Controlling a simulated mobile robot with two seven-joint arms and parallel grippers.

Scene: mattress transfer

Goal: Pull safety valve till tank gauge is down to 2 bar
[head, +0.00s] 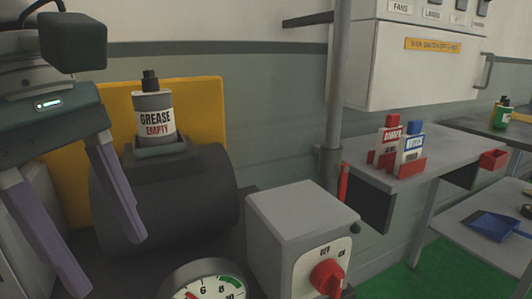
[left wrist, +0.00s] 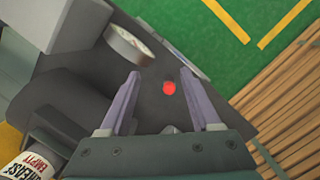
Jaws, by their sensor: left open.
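My left gripper (head: 108,262) is open, its two purple fingers pointing down in front of the dark tank (head: 195,190). The tank gauge (head: 205,278) is cut off by the bottom edge of the head view. Its 6, 8 and 10 marks show, with a green band near 8 to 10 and part of a red needle; the reading cannot be told. In the left wrist view the gauge (left wrist: 128,45) is seen nearly edge-on. A round red knob (left wrist: 169,88), perhaps the safety valve, appears between the open fingers (left wrist: 159,76), nearer the right one. No grip on it shows.
A grey switch box (head: 300,225) with a red rotary knob (head: 327,278) stands right of the gauge. A grease bottle (head: 154,115) marked empty sits on the tank. A grey shelf (head: 440,155) holds red and blue containers. Green floor (left wrist: 225,25) lies beyond.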

